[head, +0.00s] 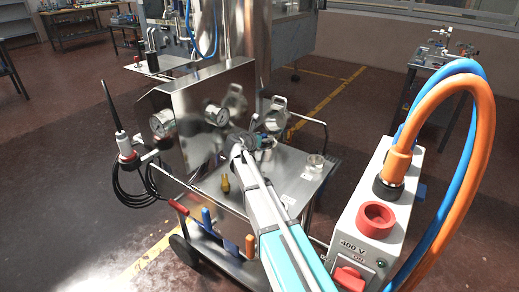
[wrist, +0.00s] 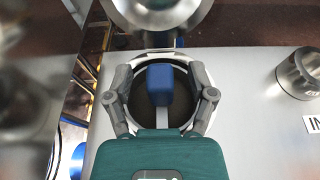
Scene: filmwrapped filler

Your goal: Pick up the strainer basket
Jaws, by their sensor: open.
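In the wrist view my gripper (wrist: 160,95) is open. Its two grey fingers stand apart on the left and right of a round dark-centred piece with a pale rim (wrist: 137,66). A blue block (wrist: 160,80) shows over its centre, between the fingers. This round piece looks like the strainer basket, but its mesh cannot be made out. I cannot tell whether the fingers touch it. In the head view my gripper (head: 242,142) is over the cart top, and my arm hides most of what lies under it.
A metal cup (wrist: 300,72) stands on the steel top to the right, beside a white label (wrist: 313,125). A steel panel with gauges (head: 163,123) rises on the left. A large shiny round vessel (wrist: 160,15) is just beyond the fingers. A control box (head: 365,215) is at right.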

